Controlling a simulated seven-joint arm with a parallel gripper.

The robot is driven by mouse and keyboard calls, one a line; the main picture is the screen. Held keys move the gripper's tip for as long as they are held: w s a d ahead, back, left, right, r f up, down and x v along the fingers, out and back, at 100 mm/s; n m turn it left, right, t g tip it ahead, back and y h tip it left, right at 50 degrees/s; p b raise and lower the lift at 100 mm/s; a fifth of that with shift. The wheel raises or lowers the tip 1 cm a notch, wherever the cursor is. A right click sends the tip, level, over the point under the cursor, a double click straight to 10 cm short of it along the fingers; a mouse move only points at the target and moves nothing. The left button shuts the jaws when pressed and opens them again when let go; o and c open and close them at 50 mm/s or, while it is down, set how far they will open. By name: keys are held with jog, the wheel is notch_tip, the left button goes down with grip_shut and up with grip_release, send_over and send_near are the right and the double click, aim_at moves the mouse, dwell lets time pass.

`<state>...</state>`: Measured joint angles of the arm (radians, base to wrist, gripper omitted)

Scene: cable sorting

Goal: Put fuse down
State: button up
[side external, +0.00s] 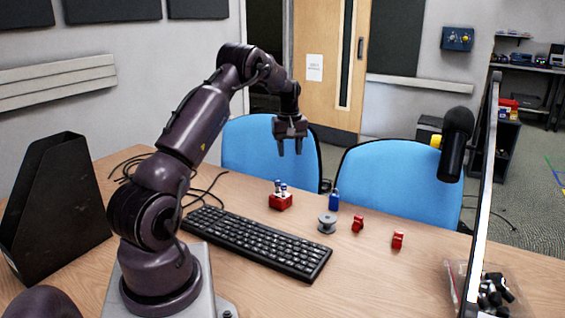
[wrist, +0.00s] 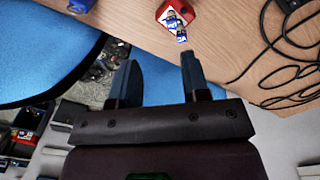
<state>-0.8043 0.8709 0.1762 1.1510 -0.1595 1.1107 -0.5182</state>
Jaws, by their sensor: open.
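My gripper (side external: 290,150) is open and empty, raised in the air above the far edge of the table, fingers pointing down. In the wrist view, nothing lies between the fingers of my gripper (wrist: 160,62). A red block (side external: 280,203) stands on the table below, with small blue-and-white pieces (side external: 283,186) upright on it. The red block (wrist: 190,7) and the blue-and-white pieces (wrist: 175,24) also show at the top of the wrist view, apart from my fingers. I cannot tell for sure which piece is the fuse.
A blue item (side external: 334,202), a grey spool (side external: 327,224) and two small red pieces, one left (side external: 357,224) and one right (side external: 398,240), stand right of the red block. A black keyboard (side external: 258,241) lies in front. Loose black cables (side external: 200,186) lie left. Blue chairs (side external: 395,180) stand behind.

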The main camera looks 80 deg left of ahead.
jog(key=w+d+r+m+t, duration=0.1)
jog(key=d+r+m, duration=0.3)
jog(key=d+r, duration=0.55)
jog(key=w+d+r+m+t, duration=0.15)
jog(key=d+r+m, duration=0.4)
jog(key=d, duration=0.75)
jog(key=s+d+r+m+t, duration=0.1)
jog(key=s+d+m+t, duration=0.2)
jog(key=s+d+m, duration=0.4)
jog(key=s+d, duration=0.9)
jog(key=d, duration=0.3)
jog(key=shift+m, duration=0.35)
